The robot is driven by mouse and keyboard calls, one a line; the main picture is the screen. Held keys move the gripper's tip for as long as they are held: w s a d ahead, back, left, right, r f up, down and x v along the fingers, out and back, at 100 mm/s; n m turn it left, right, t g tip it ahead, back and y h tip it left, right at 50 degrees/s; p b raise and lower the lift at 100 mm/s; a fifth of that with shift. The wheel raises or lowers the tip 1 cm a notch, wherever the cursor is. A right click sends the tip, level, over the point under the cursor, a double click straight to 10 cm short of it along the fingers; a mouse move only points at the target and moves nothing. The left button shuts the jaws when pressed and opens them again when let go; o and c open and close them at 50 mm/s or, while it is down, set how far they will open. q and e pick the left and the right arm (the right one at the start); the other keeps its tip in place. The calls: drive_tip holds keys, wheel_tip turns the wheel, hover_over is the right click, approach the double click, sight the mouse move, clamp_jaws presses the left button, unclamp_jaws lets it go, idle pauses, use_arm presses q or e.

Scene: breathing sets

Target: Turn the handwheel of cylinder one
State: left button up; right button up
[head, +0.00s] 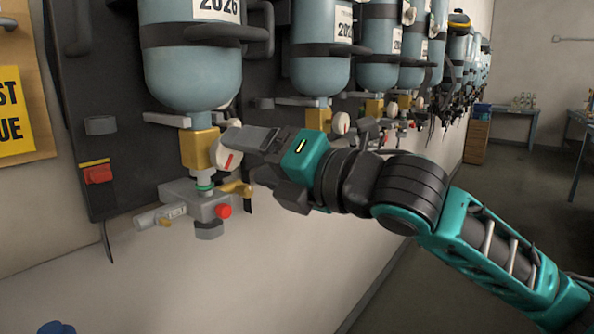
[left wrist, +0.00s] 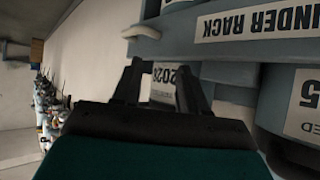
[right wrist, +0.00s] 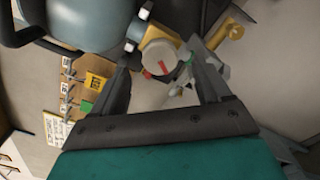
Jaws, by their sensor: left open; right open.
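The nearest cylinder (head: 193,75) hangs upside down at left in the head view, with a brass valve (head: 199,150) below it. Its white round handwheel with a red mark (head: 229,160) sits on the valve's right side, partly hidden by my right gripper (head: 252,156). In the right wrist view the handwheel (right wrist: 160,57) lies between the tips of the open fingers; I cannot tell whether they touch it. My left gripper (left wrist: 166,80) shows only in the left wrist view. It is open, in front of the blue-grey rack with labels, with nothing seen held.
A grey block with a red knob (head: 224,211) and a brass lever (head: 236,188) sits under the valve. More cylinders (head: 320,60) with similar valves line the wall to the right. A red switch (head: 97,174) is at left. The floor at right is mostly free.

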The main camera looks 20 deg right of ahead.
use_arm(q)
drive_tip(key=shift+f+b, duration=0.35)
drive_tip(key=shift+f, duration=0.2)
use_arm(e)
drive_tip(key=v, duration=0.7)
drive_tip(key=shift+s, duration=0.15)
drive_tip(key=shift+d, duration=0.1)
